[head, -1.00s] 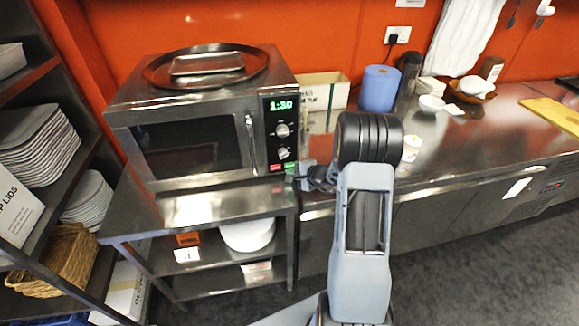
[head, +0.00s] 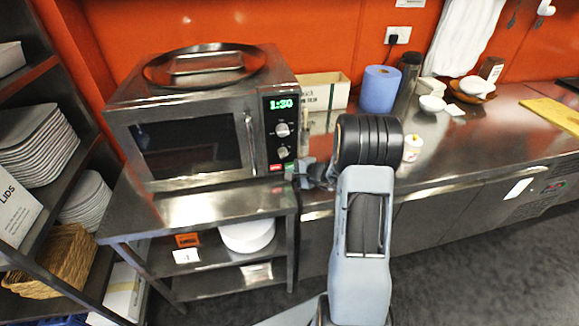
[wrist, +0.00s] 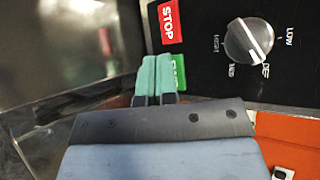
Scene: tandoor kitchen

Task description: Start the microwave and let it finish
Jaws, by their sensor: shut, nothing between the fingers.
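The microwave (head: 185,150) stands on a steel stand with its door shut. Its display (head: 281,104) reads 1:30 in green. Two knobs sit below the display, with a red and a green button under them. In the wrist view the red STOP button (wrist: 170,22) and a knob (wrist: 248,41) marked with power levels show clearly. The green button (wrist: 180,74) is partly covered by my gripper. My gripper (wrist: 159,62) is shut and empty, its teal fingertips over or at the green button's edge; I cannot tell whether they touch it. It also shows in the head view (head: 296,172).
A round tray (head: 205,66) lies on top of the microwave. A blue paper roll (head: 380,89) and a cardboard box (head: 325,92) stand on the counter to the right. A shelf with stacked plates (head: 36,145) is at the left.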

